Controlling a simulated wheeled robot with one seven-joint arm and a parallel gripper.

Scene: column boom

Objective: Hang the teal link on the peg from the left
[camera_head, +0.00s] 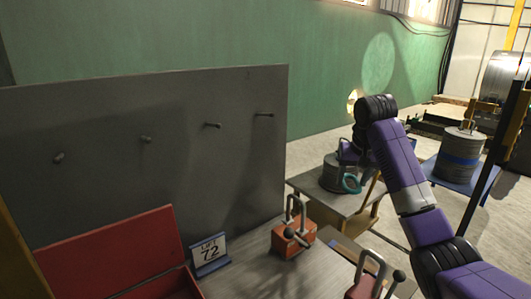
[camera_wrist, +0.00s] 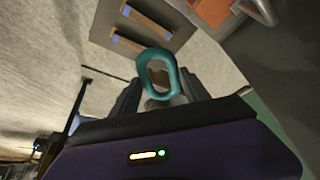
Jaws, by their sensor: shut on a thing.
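The teal link (camera_head: 346,186) is an oval ring, and it also shows in the wrist view (camera_wrist: 142,74). My gripper (camera_wrist: 160,96) is shut on its near end, and the ring stands out beyond the fingertips. In the head view the link hangs below my wrist, right of the grey board (camera_head: 190,180) and apart from it. Several short pegs stick out of the board in a row: the leftmost peg (camera_head: 58,158), a second peg (camera_head: 146,139), a third peg (camera_head: 212,125) and the rightmost peg (camera_head: 264,114). All pegs look bare. My fingertips are hard to make out in the head view.
An open red box (camera_head: 110,250) and a sign reading 72 (camera_head: 210,252) stand before the board. An orange block with a shackle (camera_head: 292,238) and a red one (camera_head: 365,287) stand on the bench. A grey drum (camera_head: 337,174) is behind the link.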

